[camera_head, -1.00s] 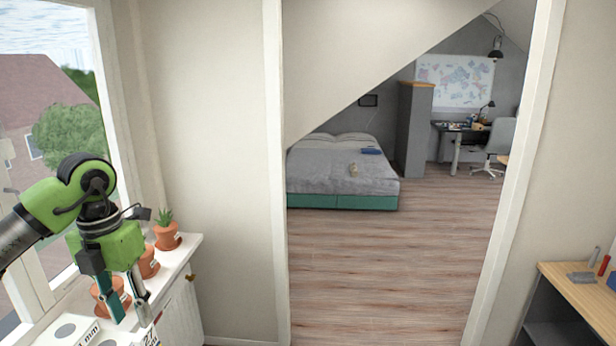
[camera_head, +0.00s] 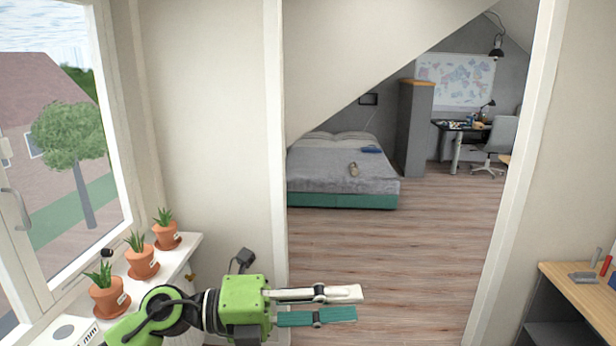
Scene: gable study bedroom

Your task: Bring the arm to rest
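My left arm comes in at the bottom left of the head view, green with black joints. My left gripper (camera_head: 340,304) points to the right, in front of the doorway floor. Its two fingers, one pale and one teal, lie a little apart with a narrow gap between them. I see nothing held between them. My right gripper is not in view.
Several potted plants (camera_head: 143,262) stand on the white windowsill (camera_head: 187,247) at the left, beside the arm. A doorway opens onto wooden floor (camera_head: 400,245), with a bed (camera_head: 340,172) beyond. A wooden-topped shelf (camera_head: 560,276) with small items stands at the right.

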